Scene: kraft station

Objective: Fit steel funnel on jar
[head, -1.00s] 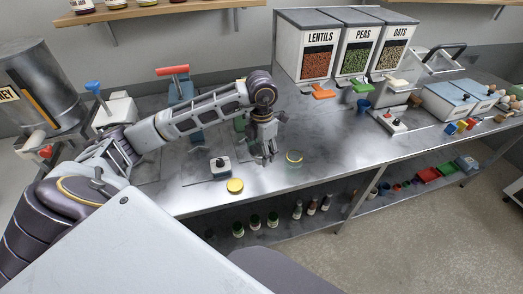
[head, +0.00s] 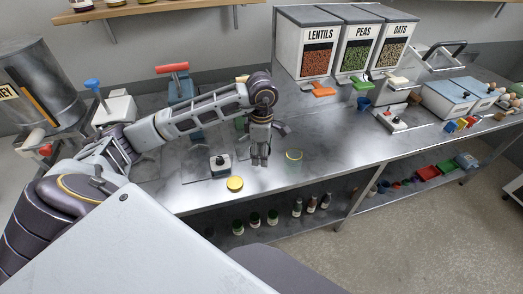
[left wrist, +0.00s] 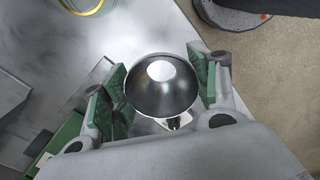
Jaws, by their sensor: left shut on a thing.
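The steel funnel (left wrist: 155,97) sits between the green finger pads of my left gripper (left wrist: 160,85) in the left wrist view, its wide mouth facing the camera. My left gripper (head: 260,163) is shut on it and points down above the steel bench in the head view. I cannot make out the funnel clearly there. The glass jar (head: 293,156) stands on the bench just right of the gripper, apart from it. A round rim, seemingly the jar's (left wrist: 84,4), shows at the top left of the left wrist view. My right gripper is not in view.
A yellow lid (head: 235,184) lies near the bench's front edge, with a small device with a dark knob (head: 220,164) behind it. Lentil, pea and oat bins (head: 318,50) stand at the back. The bench right of the jar is mostly clear.

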